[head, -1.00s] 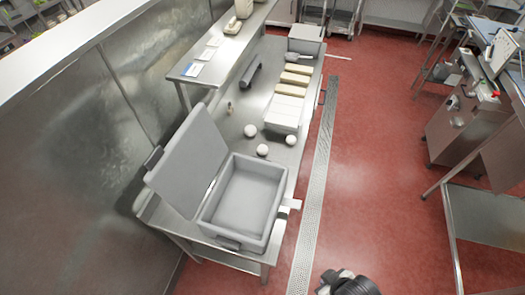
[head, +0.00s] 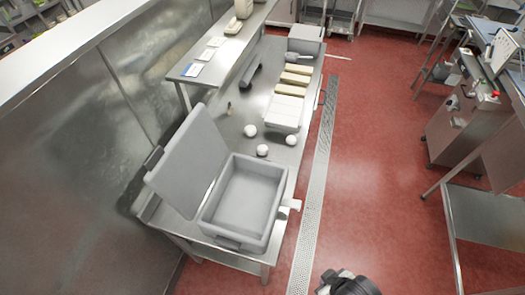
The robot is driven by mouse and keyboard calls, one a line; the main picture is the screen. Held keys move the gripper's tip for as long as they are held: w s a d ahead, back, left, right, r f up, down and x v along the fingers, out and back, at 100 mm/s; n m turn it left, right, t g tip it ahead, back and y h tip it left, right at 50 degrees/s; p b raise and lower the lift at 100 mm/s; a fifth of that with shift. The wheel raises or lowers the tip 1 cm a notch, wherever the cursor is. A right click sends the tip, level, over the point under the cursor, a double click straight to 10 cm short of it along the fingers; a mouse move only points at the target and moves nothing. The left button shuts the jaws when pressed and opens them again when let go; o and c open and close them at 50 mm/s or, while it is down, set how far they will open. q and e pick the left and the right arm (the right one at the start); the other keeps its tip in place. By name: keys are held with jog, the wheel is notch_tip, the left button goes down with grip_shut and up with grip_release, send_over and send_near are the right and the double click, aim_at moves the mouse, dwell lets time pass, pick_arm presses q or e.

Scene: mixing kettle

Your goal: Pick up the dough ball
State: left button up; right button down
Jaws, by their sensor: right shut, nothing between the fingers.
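Three white dough balls lie on the steel table: one at the left (head: 250,131), one nearest the open box (head: 262,151) and one at the right (head: 291,140). They sit apart from each other between the box and a white tray. My right gripper (head: 340,282) shows only in part at the bottom edge, over the red floor. It is shut and empty, well away from the balls. My left gripper is out of view.
A grey box (head: 270,183) with its lid (head: 187,160) tilted open stands at the table's near end. A white tray (head: 285,112), wooden-coloured blocks (head: 295,78) and a dark roller-like bar (head: 251,77) lie beyond the balls. A raised shelf (head: 225,55) overhangs the table's back.

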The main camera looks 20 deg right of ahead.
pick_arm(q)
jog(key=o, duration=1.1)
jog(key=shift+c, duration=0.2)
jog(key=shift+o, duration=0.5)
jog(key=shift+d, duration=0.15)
